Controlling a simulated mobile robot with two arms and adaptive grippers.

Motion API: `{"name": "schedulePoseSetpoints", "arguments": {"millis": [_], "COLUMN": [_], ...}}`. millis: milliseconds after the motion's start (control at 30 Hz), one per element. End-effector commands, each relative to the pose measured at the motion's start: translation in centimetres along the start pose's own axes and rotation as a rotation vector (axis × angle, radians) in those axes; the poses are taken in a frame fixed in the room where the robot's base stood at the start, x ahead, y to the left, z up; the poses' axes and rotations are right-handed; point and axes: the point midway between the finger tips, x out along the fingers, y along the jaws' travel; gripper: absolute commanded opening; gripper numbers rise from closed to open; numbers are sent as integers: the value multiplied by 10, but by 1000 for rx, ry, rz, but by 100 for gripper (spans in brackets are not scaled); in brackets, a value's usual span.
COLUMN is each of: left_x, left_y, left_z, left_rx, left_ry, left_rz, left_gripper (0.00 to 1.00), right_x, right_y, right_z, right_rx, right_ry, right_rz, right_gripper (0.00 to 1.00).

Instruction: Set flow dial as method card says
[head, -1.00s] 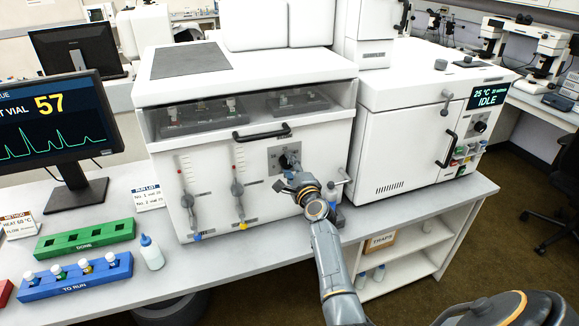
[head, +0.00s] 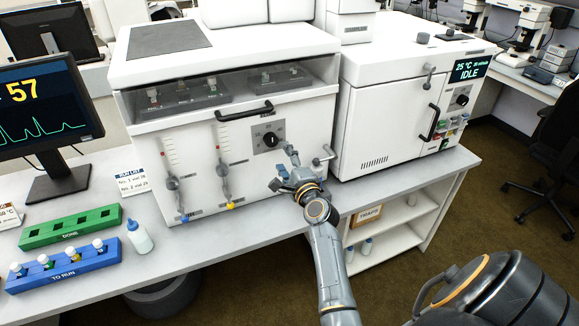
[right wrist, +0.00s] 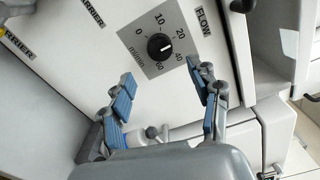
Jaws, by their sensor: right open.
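The flow dial (head: 268,140) is a black knob on a grey plate on the white instrument's front. In the right wrist view the dial (right wrist: 160,46) shows whole, with scale marks from 0 to 60 and the word FLOW beside it. Its white pointer mark points right, seemingly between 20 and 40. My right gripper (head: 284,168) is open and empty, below and right of the dial, apart from it. Its blue-padded fingers (right wrist: 160,80) are spread below the dial in the wrist view. The method card (head: 9,215) is cut off at the left edge and its flow line is unreadable. My left gripper is not in view.
Two flow tubes with knobs (head: 222,170) stand left of the dial. A black door handle (head: 246,110) is above. A silver valve handle (head: 322,160) is close right of my gripper. A white bottle (head: 140,237) and vial racks (head: 70,228) are on the bench at left.

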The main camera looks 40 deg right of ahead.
Motion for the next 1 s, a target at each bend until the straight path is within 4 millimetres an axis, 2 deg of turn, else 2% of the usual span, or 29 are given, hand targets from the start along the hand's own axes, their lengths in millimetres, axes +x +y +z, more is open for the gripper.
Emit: {"name": "schedulePoseSetpoints", "arguments": {"millis": [100,300,867,967,1000], "left_x": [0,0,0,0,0], "left_y": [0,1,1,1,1], "left_z": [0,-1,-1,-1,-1], "left_rx": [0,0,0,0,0], "left_ry": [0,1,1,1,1], "left_rz": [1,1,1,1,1], "left_gripper": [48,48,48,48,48], "right_x": [-21,-38,-39,-39,-39], "right_y": [1,0,0,10,21], "right_z": [0,0,0,2,4], "right_rx": [-1,1,1,-18,-38], "right_ry": [0,0,0,-4,-8], "right_rz": [1,0,0,20,42], "right_gripper": [62,62,62,62,62]}}
